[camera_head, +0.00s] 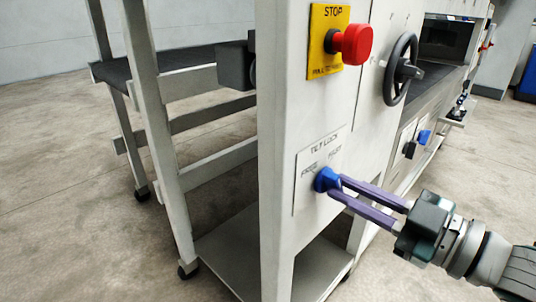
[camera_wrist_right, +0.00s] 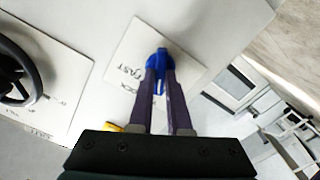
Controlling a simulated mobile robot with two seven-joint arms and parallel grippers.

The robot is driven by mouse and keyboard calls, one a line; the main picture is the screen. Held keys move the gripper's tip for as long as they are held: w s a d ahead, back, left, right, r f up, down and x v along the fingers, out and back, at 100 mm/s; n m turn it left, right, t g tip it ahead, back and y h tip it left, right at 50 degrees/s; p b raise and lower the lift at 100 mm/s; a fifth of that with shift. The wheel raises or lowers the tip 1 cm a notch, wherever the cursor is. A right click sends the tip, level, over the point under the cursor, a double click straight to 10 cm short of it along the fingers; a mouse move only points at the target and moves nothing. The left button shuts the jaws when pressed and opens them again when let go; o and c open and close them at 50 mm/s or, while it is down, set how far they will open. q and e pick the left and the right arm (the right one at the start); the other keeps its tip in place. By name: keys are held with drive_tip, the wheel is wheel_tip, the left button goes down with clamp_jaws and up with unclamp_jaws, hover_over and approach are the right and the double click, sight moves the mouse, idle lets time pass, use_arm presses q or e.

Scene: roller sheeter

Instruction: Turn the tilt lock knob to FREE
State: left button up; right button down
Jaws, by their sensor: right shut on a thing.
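The blue tilt lock knob (camera_head: 327,180) sits on a white label plate (camera_head: 309,197) low on the machine's end panel. In the right wrist view the knob (camera_wrist_right: 160,62) shows between and just beyond the fingertips (camera_wrist_right: 160,75). The fingers hide part of the knob, so I cannot tell exactly where it points. My left gripper is not in view.
Above the plate is a red stop button (camera_head: 352,44) on a yellow plate (camera_head: 322,75). A black handwheel (camera_head: 401,69) is to its right; it also shows in the right wrist view (camera_wrist_right: 18,70). A blue and a black knob (camera_head: 409,149) sit farther along.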

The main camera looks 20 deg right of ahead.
drive_tip(key=shift+n, duration=1.5)
drive_tip(key=c, duration=0.9)
unclamp_jaws()
drive_tip(key=shift+o, duration=0.2)
drive_tip(key=p+v, duration=0.2)
drive_tip(key=v, duration=0.8)
drive_tip(key=shift+a, duration=0.1)
